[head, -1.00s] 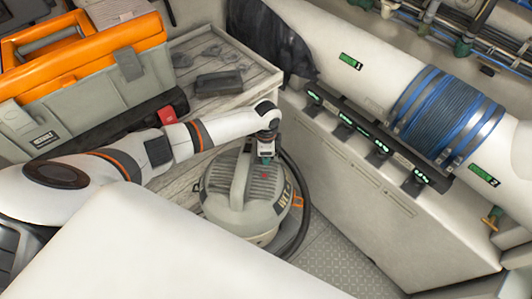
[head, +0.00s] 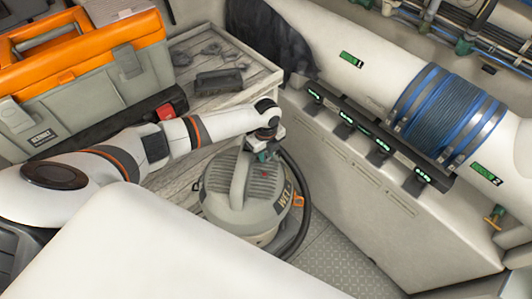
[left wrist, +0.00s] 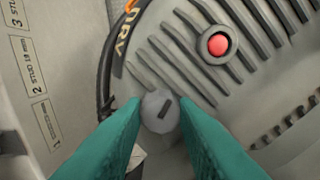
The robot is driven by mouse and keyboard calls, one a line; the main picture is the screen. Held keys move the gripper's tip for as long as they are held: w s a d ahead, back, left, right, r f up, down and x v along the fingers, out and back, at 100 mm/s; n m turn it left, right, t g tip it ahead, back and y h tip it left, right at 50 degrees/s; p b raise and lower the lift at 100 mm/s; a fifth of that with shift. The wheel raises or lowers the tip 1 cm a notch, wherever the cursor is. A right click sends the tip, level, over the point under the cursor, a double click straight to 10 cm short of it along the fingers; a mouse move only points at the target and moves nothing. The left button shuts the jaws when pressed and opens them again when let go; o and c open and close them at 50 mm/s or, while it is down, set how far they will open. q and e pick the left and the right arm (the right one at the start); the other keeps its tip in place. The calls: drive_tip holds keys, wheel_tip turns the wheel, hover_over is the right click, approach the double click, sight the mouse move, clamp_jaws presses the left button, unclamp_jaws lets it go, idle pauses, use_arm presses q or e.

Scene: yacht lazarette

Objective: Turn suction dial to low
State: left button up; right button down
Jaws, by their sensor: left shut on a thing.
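The vacuum (head: 243,195) is a squat grey-beige drum with a ribbed top and a carry handle, standing on the floor in the middle of the head view. In the left wrist view its suction dial (left wrist: 159,111) is a small round grey knob with a dark slot mark, tilted a little off vertical. My left gripper (left wrist: 160,115) has its teal fingers shut on the dial, one on each side. In the head view the left gripper (head: 264,155) is over the vacuum's top, and the dial is hidden there. My right gripper is not in view.
A red button (left wrist: 218,44) sits on the vacuum's ribbed top near the dial. A dark hose (head: 303,205) curves round the vacuum's right side. An orange and grey toolbox (head: 85,85) and a wooden bench (head: 255,70) stand behind. A white locker (head: 385,215) stands at right.

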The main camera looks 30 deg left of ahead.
sight(266, 155)
use_arm(q)
drive_tip(key=shift+m+b, duration=0.3)
drive_tip(key=shift+m, duration=1.3)
drive_tip(key=o, duration=0.7)
wheel_tip(266, 155, up, 12)
drive_tip(key=b, duration=0.2)
